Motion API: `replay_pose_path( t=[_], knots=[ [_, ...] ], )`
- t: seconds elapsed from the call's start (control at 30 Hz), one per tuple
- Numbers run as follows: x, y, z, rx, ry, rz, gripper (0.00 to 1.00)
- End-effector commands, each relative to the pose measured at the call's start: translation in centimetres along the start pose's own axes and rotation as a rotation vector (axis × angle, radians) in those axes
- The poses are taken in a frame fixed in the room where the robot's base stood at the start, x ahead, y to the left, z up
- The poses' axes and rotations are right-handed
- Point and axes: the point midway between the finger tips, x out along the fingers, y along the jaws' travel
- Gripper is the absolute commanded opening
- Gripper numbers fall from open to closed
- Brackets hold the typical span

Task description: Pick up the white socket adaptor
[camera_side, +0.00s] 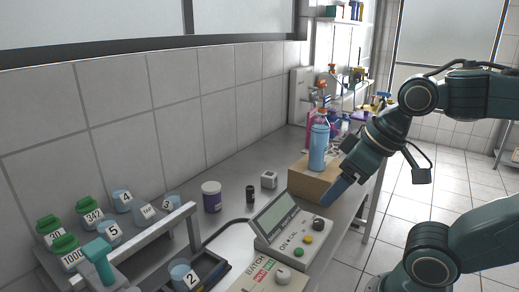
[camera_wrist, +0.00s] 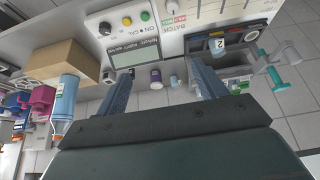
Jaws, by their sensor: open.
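A small white cube-like block (camera_side: 269,180), which looks like the white socket adaptor, sits on the grey bench behind the control box. It also shows in the wrist view (camera_wrist: 108,77), just left of the left finger's tip. My gripper (camera_side: 327,200) is to the right of the block in the side view, apart from it, pointing down and left over the bench's front edge near the control box. In the wrist view my gripper (camera_wrist: 158,71) has its two blue-grey fingers spread wide, with nothing held between them.
A control box (camera_side: 290,228) with a screen and knobs stands nearest my fingers. A cardboard box (camera_side: 313,180) stands behind, with a blue bottle (camera_side: 319,147) by it. A purple jar (camera_side: 211,196) and black cylinder (camera_side: 250,193) stand left of the block.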

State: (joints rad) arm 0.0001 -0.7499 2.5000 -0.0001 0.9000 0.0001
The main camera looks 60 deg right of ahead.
Motion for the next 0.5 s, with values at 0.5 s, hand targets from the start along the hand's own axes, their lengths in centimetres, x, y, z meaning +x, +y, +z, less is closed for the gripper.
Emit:
replay_pose_path(
  t=[0.5],
  knots=[
    [-0.2,0.3,-1.2,0.035,-0.014,0.007,0.71]
  ],
)
